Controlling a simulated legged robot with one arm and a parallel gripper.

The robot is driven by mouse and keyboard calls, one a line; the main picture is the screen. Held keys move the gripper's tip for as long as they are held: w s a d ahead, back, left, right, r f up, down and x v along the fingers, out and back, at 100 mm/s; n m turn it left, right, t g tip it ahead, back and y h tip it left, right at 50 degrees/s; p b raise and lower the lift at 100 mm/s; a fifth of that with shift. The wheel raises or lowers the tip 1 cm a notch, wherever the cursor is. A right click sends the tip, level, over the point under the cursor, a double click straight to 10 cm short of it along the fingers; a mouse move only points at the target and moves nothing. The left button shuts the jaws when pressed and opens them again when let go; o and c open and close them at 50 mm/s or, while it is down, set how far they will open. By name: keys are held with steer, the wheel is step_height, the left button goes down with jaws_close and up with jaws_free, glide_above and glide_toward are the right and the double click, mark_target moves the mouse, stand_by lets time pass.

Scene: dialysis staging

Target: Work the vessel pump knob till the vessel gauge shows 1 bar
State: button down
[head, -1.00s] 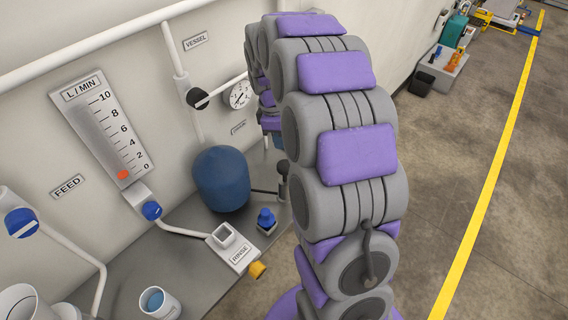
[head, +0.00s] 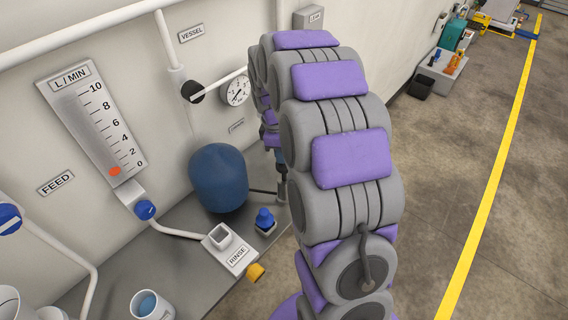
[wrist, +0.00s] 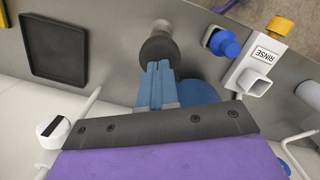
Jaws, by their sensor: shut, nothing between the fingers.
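The vessel is a dark blue rounded tank (head: 218,178) on the bench; its blue side also shows in the wrist view (wrist: 203,92). The vessel gauge (head: 236,91) is a white dial on the wall below the VESSEL label (head: 191,34); its needle is too small to read surely. A dark round knob (wrist: 158,46), apparently the pump knob, stands just beyond my fingertips in the wrist view. My gripper (wrist: 157,68) has its blue fingers shut together, pointing at that knob. I cannot tell whether they touch it.
The RINSE block (head: 231,250) with its yellow cap (head: 255,271) and a blue-topped fitting (head: 264,219) stand near the vessel. A black tray (wrist: 55,48) lies to the left in the wrist view.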

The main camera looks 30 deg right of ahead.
steer(key=shift+f, duration=0.1)
steer(key=shift+f, duration=2.3)
steer(key=shift+w+a+r, duration=0.1)
steer(key=shift+a+r, duration=0.05)
steer(key=shift+r, duration=0.05)
steer(key=shift+w+a+r+p, duration=0.15)
steer(key=shift+w+a+p, duration=0.2)
steer(key=shift+w+a, duration=0.15)
steer(key=shift+w+a+r+p, duration=0.15)
steer(key=shift+w+a+p, duration=0.15)
steer(key=shift+w+a, duration=0.15)
steer(key=shift+a, duration=0.1)
step_height(320, 180, up, 17)
steer(key=p, duration=0.3)
glide_above(281, 165)
steer(key=w+a, duration=0.3)
steer(key=w, duration=0.1)
steer(key=shift+w+r, duration=0.15)
steer(key=shift+w, duration=0.05)
